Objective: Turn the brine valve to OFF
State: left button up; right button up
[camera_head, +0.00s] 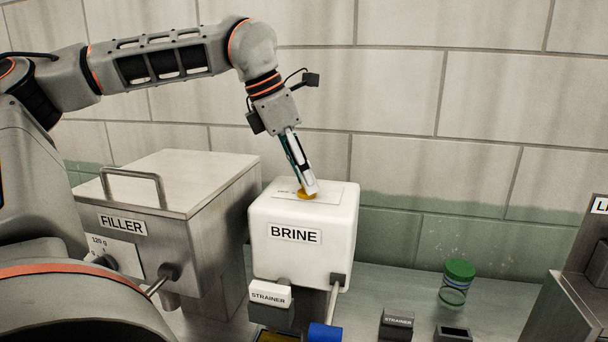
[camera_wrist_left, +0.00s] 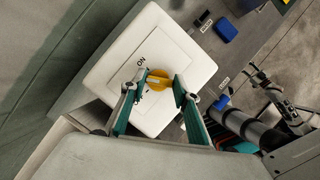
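The white box labelled BRINE (camera_head: 302,252) stands in the middle of the head view. Its valve is a yellow knob (camera_head: 306,196) on the top plate, mostly hidden there by my left gripper (camera_head: 311,190). In the left wrist view the yellow knob (camera_wrist_left: 157,80) shows between the two fingers of my left gripper (camera_wrist_left: 160,78), which stand apart with a visible gap. Whether a finger touches the knob is unclear.
A metal FILLER box (camera_head: 190,222) with a top handle stands to the left of the brine box. A green-lidded jar (camera_head: 457,275) stands on the bench to the right. A tiled wall (camera_head: 400,90) is behind.

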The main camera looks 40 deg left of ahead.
jog(key=shift+f, duration=0.1)
pick_arm(q)
jog(key=shift+b, duration=0.35)
jog(key=shift+f+n+b, duration=0.1)
jog(key=shift+n+b, duration=0.5)
jog(key=shift+f+n+y+b, duration=0.1)
jog(key=shift+n+y+b, duration=0.4)
jog(key=shift+n+b, duration=0.4)
jog(key=shift+n+t+b, duration=0.3)
jog(key=shift+b, duration=0.2)
jog(key=n+y+b, duration=0.2)
jog(key=n+b, duration=0.2)
jog(key=shift+d, duration=0.15)
jog(key=shift+n+y+b, duration=0.4)
jog(key=shift+n+b, duration=0.2)
jog(key=shift+n, duration=0.7)
jog(key=shift+d+r+n, duration=0.1)
jog(key=shift+r+n, duration=0.1)
jog(key=shift+n, duration=0.2)
pick_arm(e)
notch_tip(320, 180, down, 8)
jog(key=a, duration=0.2)
jog(key=shift+r+y, duration=0.2)
jog(key=shift+y, duration=0.1)
jog(key=shift+w+d+f, duration=0.1)
